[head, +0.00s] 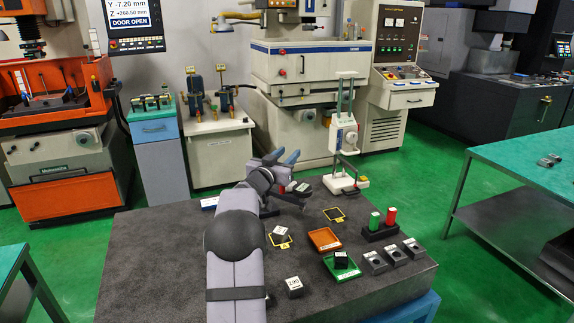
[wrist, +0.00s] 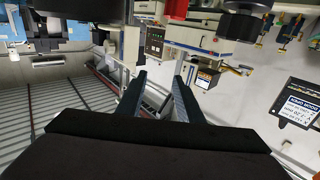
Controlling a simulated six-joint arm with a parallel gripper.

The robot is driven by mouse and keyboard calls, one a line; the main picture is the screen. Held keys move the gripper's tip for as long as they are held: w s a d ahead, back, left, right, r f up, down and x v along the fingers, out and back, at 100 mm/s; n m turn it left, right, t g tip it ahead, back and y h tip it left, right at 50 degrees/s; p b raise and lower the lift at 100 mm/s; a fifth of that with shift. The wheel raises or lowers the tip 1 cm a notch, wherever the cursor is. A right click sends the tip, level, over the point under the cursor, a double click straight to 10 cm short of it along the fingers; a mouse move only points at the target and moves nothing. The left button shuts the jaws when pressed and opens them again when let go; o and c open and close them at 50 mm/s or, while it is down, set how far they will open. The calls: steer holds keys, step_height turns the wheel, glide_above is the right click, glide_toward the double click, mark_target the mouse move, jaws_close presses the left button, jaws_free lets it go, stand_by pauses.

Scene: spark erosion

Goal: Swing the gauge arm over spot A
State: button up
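An orange tray (head: 325,239) and a green tray (head: 338,267) with a dark block lie right of my arm. A rack with green and red cylinders (head: 381,231), several grey blocks (head: 393,254) and a marked cube (head: 294,286) stand nearby. The table's front left is clear.

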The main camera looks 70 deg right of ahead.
steer(key=shift+r, duration=0.1)
